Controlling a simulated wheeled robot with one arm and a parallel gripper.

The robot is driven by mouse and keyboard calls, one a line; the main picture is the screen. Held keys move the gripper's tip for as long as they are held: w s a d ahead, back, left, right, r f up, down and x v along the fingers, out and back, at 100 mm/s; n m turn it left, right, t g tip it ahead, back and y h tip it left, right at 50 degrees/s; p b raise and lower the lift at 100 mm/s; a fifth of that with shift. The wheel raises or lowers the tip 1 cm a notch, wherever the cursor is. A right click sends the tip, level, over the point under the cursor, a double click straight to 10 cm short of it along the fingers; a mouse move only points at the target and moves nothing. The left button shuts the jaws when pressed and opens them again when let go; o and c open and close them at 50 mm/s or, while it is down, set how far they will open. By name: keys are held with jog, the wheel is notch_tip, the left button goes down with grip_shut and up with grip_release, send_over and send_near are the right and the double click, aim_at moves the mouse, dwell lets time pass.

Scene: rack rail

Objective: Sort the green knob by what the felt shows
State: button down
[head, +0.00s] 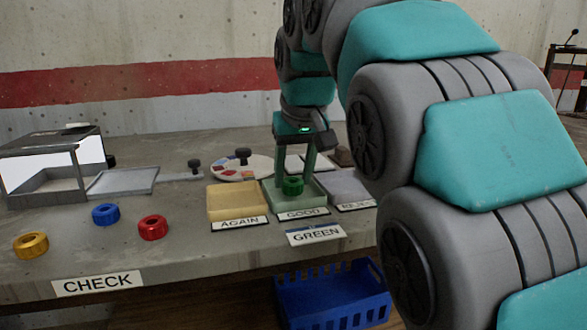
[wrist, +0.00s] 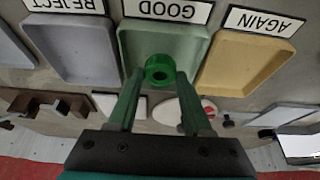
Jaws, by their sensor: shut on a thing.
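The green knob (head: 292,187) is a short ribbed ring held between the two fingers of my gripper (head: 293,178). It is over the green GOOD tray (head: 311,207), low down; I cannot tell whether it touches the floor of the tray. In the wrist view the knob (wrist: 159,69) shows its central hole between the fingertips of my gripper (wrist: 159,78), with the GOOD tray (wrist: 195,45) behind it. The yellow AGAIN tray (head: 236,201) and grey REJECT tray (head: 347,187) flank it and look empty. I cannot pick out the felt for certain.
Yellow (head: 31,245), blue (head: 106,214) and red (head: 152,227) knobs lie on the bench left of the trays. A lit box (head: 45,183) and shallow grey tray (head: 123,181) stand at left. A palette with coloured patches (head: 226,172) lies behind. A blue crate (head: 333,305) sits below.

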jog(key=shift+f, duration=0.4)
dwell(0.5)
jog(key=shift+c, duration=1.2)
grip_release()
jog(key=shift+r, duration=0.1)
jog(key=shift+r+p, duration=1.85)
jog(key=shift+r, duration=2.05)
